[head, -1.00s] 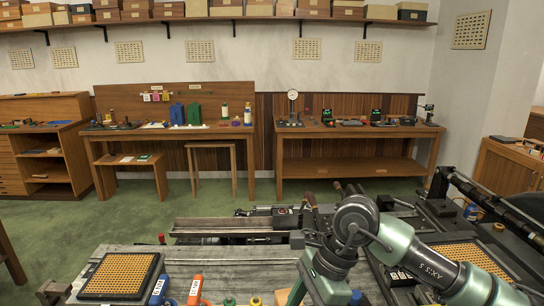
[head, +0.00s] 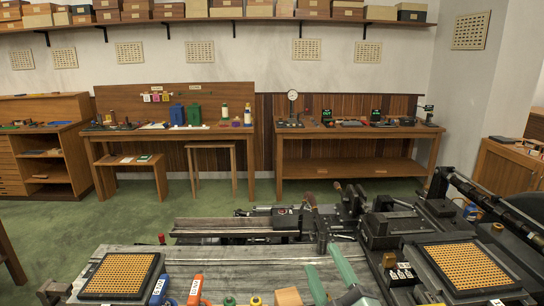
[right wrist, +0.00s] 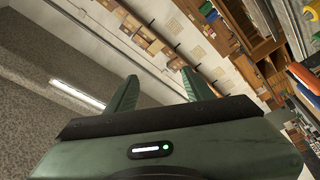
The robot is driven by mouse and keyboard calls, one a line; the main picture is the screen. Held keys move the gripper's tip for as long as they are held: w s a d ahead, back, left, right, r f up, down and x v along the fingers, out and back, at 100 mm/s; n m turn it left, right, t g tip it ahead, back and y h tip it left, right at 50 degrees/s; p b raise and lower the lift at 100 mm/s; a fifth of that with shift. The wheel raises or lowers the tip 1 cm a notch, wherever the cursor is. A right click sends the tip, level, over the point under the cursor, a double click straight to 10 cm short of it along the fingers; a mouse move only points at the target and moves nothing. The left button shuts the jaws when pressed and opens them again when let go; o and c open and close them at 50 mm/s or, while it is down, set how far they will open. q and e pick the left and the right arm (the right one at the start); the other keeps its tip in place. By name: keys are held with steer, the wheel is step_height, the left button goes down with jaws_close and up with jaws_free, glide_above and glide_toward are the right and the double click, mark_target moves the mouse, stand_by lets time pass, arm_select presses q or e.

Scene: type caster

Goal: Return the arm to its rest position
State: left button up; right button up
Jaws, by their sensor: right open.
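My right gripper (head: 324,258) shows at the bottom of the head view, right of centre, as two green fingers pointing up and away over the grey bench. The fingers are apart with nothing seen between them. The rest of my right arm is out of the head view. In the right wrist view the same gripper (right wrist: 160,75) has its two fingers spread and empty, with the tilted wall, shelf and ceiling light behind. My left gripper is not in view.
Another orange-celled tray (head: 465,265) sits among black machine parts at right. Green floor lies beyond.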

steer(key=s+d+f+m+g+h, duration=0.2)
steer(key=d+f+m, duration=0.1)
steer(key=f, duration=0.3)
steer(key=s+d+f+m+g+h, duration=0.2)
steer(key=d+f+m+g, duration=0.1)
steer(key=f, duration=0.3)
steer(key=s+d+f+m+g, duration=0.25)
steer(key=s+f+g, duration=0.25)
steer(key=s+f, duration=0.5)
steer(key=s+d+f+m+g, duration=0.25)
steer(key=s+f+g, duration=0.4)
steer(key=s, duration=0.65)
step_height(320, 180, down, 35)
steer(key=s+b, duration=0.3)
steer(key=b, duration=0.3)
steer(key=s+d+f+g+b, duration=0.2)
steer(key=s+f+b, duration=0.2)
steer(key=s+f, duration=1.1)
step_height(320, 180, down, 3)
steer(key=shift+s+f+h, duration=0.15)
steer(key=shift+s+h, duration=0.15)
steer(key=shift+s, duration=0.05)
